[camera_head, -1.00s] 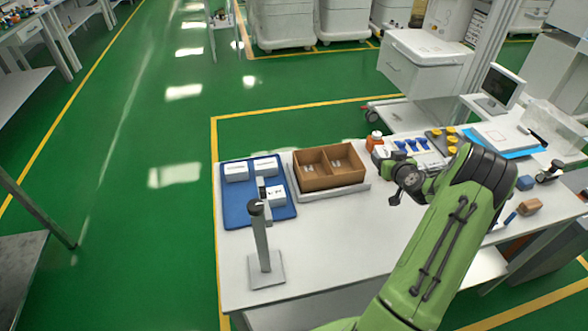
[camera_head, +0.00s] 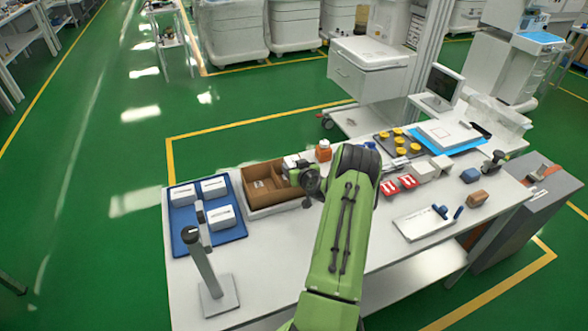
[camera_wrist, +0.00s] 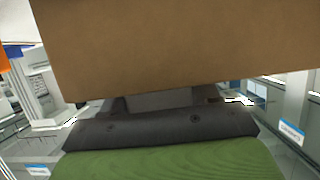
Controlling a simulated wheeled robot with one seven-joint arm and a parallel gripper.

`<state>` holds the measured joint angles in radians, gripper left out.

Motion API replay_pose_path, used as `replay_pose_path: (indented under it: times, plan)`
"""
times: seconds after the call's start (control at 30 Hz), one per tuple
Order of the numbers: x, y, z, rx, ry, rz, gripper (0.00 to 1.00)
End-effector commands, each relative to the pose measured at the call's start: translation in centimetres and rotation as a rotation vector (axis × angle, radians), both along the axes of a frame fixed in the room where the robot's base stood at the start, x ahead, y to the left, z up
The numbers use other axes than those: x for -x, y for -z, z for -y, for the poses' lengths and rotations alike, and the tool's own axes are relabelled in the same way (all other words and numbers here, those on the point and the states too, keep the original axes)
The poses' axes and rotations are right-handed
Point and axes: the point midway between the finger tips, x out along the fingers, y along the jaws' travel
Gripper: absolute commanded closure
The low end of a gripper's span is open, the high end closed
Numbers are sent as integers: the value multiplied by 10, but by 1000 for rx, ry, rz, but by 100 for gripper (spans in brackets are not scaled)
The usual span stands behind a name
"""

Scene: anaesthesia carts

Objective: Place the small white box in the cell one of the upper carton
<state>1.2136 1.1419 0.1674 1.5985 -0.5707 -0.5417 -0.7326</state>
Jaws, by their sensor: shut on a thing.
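The brown open carton (camera_head: 249,193) stands on a pale base near the table's left part, with a divider between its cells. My gripper (camera_head: 298,172) is at the carton's right end, seen mostly from behind. A small white box (camera_head: 291,161) shows at its far side, and the gripper is shut on it. My arm and gripper hide part of the carton's right side. In the wrist view a plain brown surface (camera_wrist: 180,45) fills the upper part, close to the camera; I cannot tell whether it is the carton. The fingertips are hidden there.
A blue tray (camera_head: 184,241) with several white boxes lies left of the carton. A scanner stand (camera_head: 204,268) rises in front of it. An orange bottle (camera_head: 323,151) stands behind my gripper. Red-and-white items (camera_head: 398,185) and a metal tray (camera_head: 423,222) are to the right.

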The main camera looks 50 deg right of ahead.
Motion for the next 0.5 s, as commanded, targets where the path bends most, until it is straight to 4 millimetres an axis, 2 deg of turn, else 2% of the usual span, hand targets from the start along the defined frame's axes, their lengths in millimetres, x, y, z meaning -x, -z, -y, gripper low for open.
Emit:
replay_pose_path:
  times: [0.5]
  plan:
    - [1,12,-1,-6,-1,-5,74]
